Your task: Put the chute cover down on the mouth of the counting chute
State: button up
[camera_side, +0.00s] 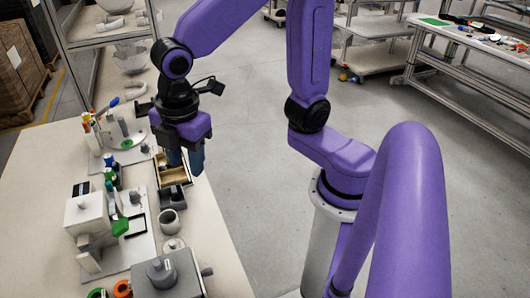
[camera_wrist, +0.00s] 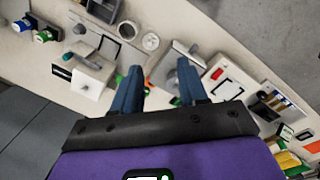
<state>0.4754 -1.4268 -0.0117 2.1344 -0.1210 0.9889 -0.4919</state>
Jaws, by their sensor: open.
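A white boxy unit (camera_side: 92,222) with a small spout low at its front stands on a pale plate; it looks like the counting chute. It also shows in the wrist view (camera_wrist: 90,80). A flat top with a small grey knob (camera_side: 83,205) lies on it and looks like the chute cover; the knob also shows in the wrist view (camera_wrist: 88,65). I cannot tell how exactly it sits on the mouth. My gripper (camera_side: 184,164) is open and empty, above the table and away from the unit. Its two blue fingers (camera_wrist: 160,85) are spread apart in the wrist view.
A grey box (camera_side: 168,282) with a round knobbed top stands at the near end. A grey cup (camera_side: 168,222) and a partitioned tray (camera_side: 173,178) stand near the table's right edge. A black square outline (camera_side: 136,225) lies beside the white unit. Bottles and tools crowd the far side.

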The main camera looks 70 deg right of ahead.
jog(key=s+d+f+m, duration=0.1)
jog(key=s+d+m, duration=0.1)
jog(key=s+d, duration=0.2)
jog(key=s+d+f+m+g, duration=0.1)
jog(key=s+d+m, duration=0.1)
jog(key=s+d, duration=0.3)
jog(key=s, duration=0.4)
jog(key=shift+d+f+m+y, duration=0.25)
jog(key=shift+d+m+y, duration=0.05)
jog(key=shift+y, duration=0.1)
dwell(0.4)
